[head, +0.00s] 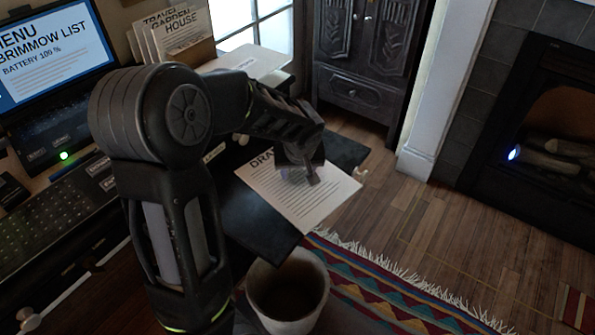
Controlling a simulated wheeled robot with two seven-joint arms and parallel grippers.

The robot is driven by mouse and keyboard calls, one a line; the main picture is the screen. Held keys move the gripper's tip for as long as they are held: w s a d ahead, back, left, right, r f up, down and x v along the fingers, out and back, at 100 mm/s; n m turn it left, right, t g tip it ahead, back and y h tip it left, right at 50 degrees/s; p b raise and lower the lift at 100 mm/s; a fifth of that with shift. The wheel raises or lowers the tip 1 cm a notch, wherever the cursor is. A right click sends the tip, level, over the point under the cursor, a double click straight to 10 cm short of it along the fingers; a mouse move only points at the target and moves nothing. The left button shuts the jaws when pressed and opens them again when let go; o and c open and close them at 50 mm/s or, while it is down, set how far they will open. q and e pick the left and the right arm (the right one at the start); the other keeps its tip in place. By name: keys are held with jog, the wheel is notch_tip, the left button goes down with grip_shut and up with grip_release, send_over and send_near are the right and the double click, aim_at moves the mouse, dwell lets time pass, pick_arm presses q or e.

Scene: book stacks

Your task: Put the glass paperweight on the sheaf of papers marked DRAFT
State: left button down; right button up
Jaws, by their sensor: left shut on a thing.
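The sheaf of papers marked DRAFT (290,207) lies on a dark board at the desk's right side, its heading partly covered by my arm. My left gripper (297,176) reaches in from the left and points down over the upper middle of the sheaf. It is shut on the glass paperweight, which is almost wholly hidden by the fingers. I cannot tell whether the paperweight touches the paper. My right gripper is not in view.
A monitor (55,55) and keyboard (45,215) stand at the left. Upright booklets (180,30) stand behind my arm. A pale bin (287,295) stands below the board's front edge. A patterned rug (385,290), cabinet (360,60) and fireplace (540,130) lie beyond.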

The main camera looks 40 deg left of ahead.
pick_arm(q)
jog(key=shift+r, duration=0.1)
jog(key=c, duration=0.6)
grip_release()
jog(key=shift+d+r, duration=0.1)
jog(key=shift+r, duration=0.15)
jog(key=p+v, duration=0.1)
jog(key=v, duration=1)
jog(key=shift+s+r+p, duration=0.2)
jog(key=shift+p, duration=0.2)
